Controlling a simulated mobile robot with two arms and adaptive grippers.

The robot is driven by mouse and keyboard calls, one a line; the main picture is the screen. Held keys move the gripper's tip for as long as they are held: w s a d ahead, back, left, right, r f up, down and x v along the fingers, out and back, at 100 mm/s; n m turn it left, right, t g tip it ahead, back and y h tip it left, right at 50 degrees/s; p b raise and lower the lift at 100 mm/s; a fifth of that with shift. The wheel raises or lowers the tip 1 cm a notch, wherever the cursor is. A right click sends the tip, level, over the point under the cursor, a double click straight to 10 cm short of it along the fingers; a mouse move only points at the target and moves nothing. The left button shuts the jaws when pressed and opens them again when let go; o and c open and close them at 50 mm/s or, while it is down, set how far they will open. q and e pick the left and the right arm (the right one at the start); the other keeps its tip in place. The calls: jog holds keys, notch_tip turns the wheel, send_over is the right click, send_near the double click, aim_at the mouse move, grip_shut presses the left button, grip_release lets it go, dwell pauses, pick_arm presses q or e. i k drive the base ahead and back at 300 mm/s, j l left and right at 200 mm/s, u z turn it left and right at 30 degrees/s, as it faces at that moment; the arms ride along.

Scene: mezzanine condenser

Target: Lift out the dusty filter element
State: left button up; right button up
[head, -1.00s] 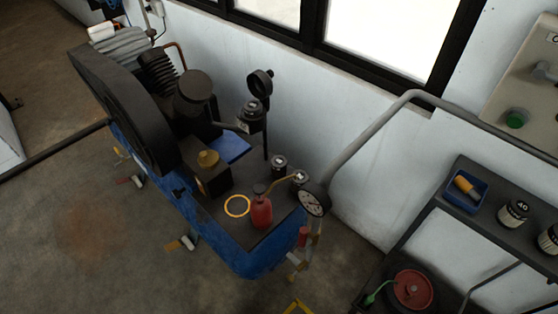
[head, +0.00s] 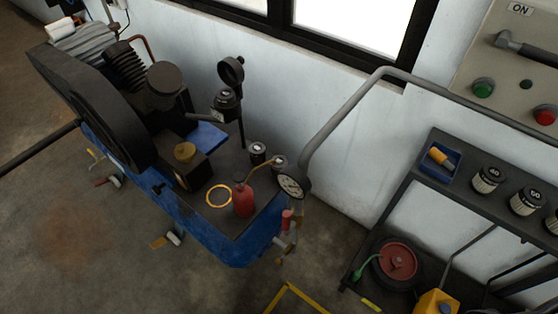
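A compressor with a blue tank (head: 205,240) and a dark top plate stands along the wall. A dark round canister (head: 165,80) sits on its pump, beside the black finned cylinder (head: 125,60). I cannot tell whether this canister is the filter housing. No dusty filter element can be made out. A flat blue piece (head: 207,137) lies near the pump. Neither of my grippers is in view.
A red oil can (head: 243,202), a yellow ring (head: 217,195) and a pressure gauge (head: 291,186) are at the compressor's near end. Floor at lower left is mostly clear.

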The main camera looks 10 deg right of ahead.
aim_at(226, 96)
jog(key=i+j, duration=0.2)
jog(key=j, duration=0.2)
jog(key=i+j, duration=0.2)
jog(key=j, duration=0.25)
jog(key=i+j+u, duration=0.1)
jog(key=j, duration=0.3)
jog(key=i, duration=0.1)
